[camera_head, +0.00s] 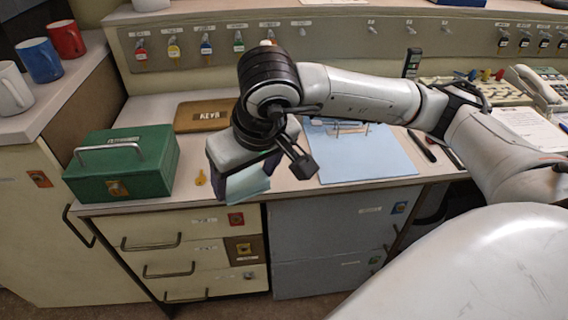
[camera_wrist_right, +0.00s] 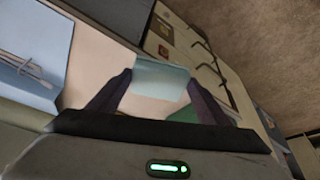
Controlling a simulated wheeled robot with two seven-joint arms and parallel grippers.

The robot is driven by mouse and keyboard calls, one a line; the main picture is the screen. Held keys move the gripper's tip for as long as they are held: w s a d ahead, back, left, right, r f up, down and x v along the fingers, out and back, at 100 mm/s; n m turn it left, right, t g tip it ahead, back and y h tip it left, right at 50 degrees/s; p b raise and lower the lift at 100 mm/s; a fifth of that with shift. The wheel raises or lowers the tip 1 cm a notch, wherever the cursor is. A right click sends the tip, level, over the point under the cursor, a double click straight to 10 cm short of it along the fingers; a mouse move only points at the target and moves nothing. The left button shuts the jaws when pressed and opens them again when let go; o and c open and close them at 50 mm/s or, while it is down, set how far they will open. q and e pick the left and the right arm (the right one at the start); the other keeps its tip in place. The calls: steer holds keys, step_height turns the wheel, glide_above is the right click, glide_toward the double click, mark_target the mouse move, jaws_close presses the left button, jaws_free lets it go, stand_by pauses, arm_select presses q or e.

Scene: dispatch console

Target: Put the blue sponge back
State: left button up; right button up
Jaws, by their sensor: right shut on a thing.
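The blue sponge (camera_head: 250,182), a pale blue-green block, is held in my right gripper (camera_head: 243,176) above the front edge of the desk, over the cream drawers. In the right wrist view the sponge (camera_wrist_right: 161,78) sits between the two dark fingers, which are shut on it. The gripper hides part of the sponge in the head view. My left gripper is not in view.
A green cash box (camera_head: 125,165) with a handle stands at the left of the desk. A brown board (camera_head: 203,115) lies behind. A light-blue mat (camera_head: 365,158) covers the middle. Mugs (camera_head: 40,60) stand at far left.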

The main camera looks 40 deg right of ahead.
steer(key=w+d+r+m+h+p, duration=0.1)
steer(key=w+d+r+m+p, duration=0.3)
steer(key=d, duration=0.3)
steer(key=shift+g+h, duration=0.3)
steer(key=shift+h, duration=0.1)
steer(key=f, duration=0.2)
steer(key=d+f, duration=0.1)
steer(key=f, duration=0.1)
steer(key=shift+s+f, duration=0.1)
steer(key=shift+s, duration=0.05)
steer(key=shift+f, duration=0.65)
step_height(320, 180, down, 4)
steer(key=shift+r, duration=0.2)
steer(key=shift+f+b, duration=0.2)
steer(key=shift+b, duration=0.35)
steer(key=o, duration=1.4)
steer(key=shift+r, duration=0.1)
